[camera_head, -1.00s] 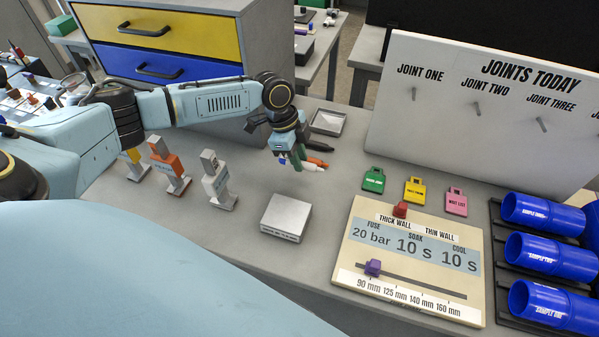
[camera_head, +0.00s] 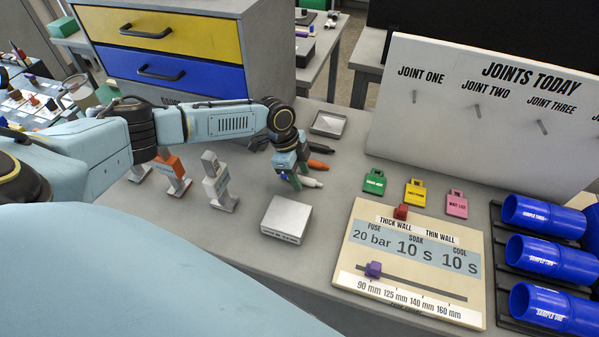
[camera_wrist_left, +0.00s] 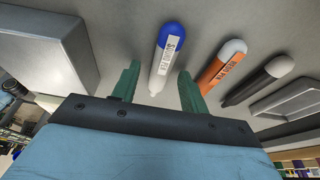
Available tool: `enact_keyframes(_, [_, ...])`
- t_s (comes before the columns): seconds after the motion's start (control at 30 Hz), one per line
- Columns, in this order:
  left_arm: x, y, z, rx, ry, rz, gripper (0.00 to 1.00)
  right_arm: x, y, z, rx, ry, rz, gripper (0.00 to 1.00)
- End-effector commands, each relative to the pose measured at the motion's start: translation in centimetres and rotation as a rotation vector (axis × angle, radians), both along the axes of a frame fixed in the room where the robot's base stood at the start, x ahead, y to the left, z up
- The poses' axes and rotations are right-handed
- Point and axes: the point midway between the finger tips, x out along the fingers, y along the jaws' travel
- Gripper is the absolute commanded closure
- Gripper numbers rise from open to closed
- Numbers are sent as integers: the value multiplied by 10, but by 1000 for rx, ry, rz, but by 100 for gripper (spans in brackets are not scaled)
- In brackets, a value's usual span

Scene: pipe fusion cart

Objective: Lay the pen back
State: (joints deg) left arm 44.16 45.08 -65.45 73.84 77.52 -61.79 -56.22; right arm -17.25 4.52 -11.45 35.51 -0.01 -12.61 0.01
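A white pen with a blue cap (camera_wrist_left: 166,58) lies at the table, between the two fingers of my left gripper (camera_wrist_left: 160,88). There is a gap on both sides of it, so the gripper is open. In the head view the pen's white end (camera_head: 312,183) sticks out to the right of my left gripper (camera_head: 291,180), low over the table. Beside it lie an orange pen (camera_wrist_left: 222,66) with a white end and a dark pen (camera_wrist_left: 258,82) with a grey end. My right gripper is out of view.
A silver block (camera_head: 286,218) stands just in front of the pens. A shallow tray (camera_head: 328,123) lies behind them. Coloured tags (camera_head: 374,181) and a settings board (camera_head: 410,262) lie right.

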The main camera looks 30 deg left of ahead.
Motion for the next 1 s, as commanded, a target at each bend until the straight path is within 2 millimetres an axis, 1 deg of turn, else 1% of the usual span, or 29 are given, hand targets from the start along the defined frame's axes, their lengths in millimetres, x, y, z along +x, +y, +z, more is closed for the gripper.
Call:
enact_keyframes(0.27, [0, 0, 0, 0, 0, 0, 56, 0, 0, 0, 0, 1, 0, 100])
enact_keyframes(0.4, [1, 0, -2, 0, -1, 0, 56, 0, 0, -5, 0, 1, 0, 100])
enact_keyframes(0.57, [-1, 9, 30, -1, -5, -1, 56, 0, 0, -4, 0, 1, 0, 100])
enact_keyframes(0.67, [-3, 13, 54, 0, -5, -1, 56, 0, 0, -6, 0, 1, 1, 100])
enact_keyframes(0.8, [-5, 22, 85, 1, -4, 1, 56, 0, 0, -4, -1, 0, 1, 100])
enact_keyframes(0.9, [-7, 27, 103, 1, -3, 1, 56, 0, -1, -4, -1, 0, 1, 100])
enact_keyframes(1.0, [-8, 31, 116, 0, -2, 1, 56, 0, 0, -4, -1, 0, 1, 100])
